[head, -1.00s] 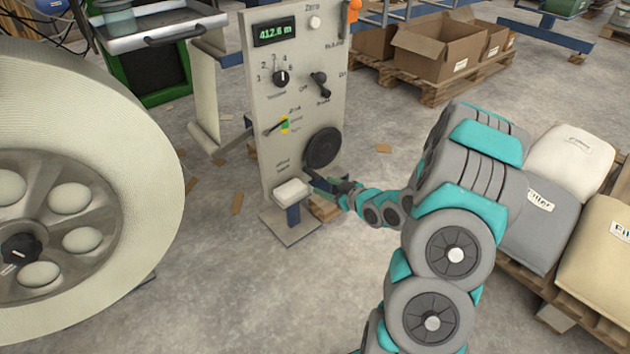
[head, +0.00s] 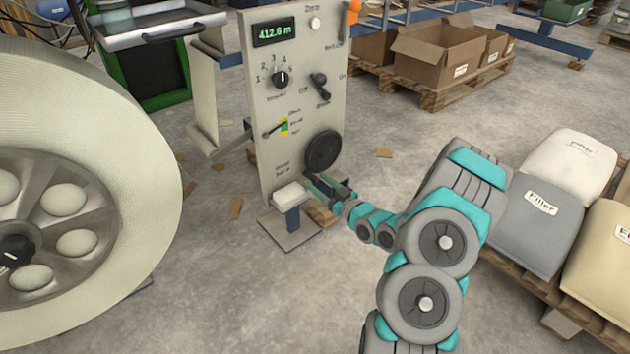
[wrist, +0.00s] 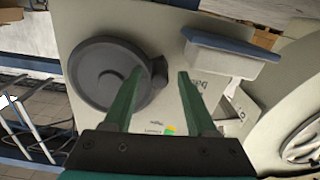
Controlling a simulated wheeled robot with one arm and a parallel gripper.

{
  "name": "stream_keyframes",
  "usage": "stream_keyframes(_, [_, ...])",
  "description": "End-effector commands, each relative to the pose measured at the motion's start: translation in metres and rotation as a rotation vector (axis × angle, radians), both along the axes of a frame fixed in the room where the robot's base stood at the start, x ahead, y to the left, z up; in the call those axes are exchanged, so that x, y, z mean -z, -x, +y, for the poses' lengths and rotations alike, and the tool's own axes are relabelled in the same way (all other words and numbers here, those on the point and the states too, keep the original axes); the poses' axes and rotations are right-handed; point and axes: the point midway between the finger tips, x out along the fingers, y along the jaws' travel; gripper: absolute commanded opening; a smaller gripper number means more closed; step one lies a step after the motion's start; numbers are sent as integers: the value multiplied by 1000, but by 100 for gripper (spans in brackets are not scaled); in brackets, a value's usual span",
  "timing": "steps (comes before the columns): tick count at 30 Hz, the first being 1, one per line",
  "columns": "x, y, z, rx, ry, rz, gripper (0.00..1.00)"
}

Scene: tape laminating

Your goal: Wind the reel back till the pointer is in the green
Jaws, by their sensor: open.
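A large cream reel (head: 150,190) with a grey holed hub fills the left of the head view. A pale upright panel (head: 256,90) carries a dark round handwheel (head: 323,151) low on its face. To its left a small gauge (head: 285,126) has green and yellow bands and a dark pointer; the exact band under the pointer is too small to tell. My gripper (head: 313,184) is just below the handwheel. In the wrist view my open gripper (wrist: 160,75) faces the handwheel (wrist: 90,85), its fingers either side of the wheel's knob (wrist: 158,71). Whether they touch it is unclear.
Filler sacks (head: 545,215) on a pallet stand at right. Cardboard boxes (head: 432,55) are behind.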

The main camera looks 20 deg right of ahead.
Motion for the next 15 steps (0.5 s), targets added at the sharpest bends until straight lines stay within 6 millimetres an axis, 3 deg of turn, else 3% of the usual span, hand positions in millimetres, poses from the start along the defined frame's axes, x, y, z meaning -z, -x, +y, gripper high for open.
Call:
stream_keyframes(6, [0, -18, 5, 1, 1, -3, 57])
stream_keyframes(15, [0, -22, 7, 1, 1, -1, 57])
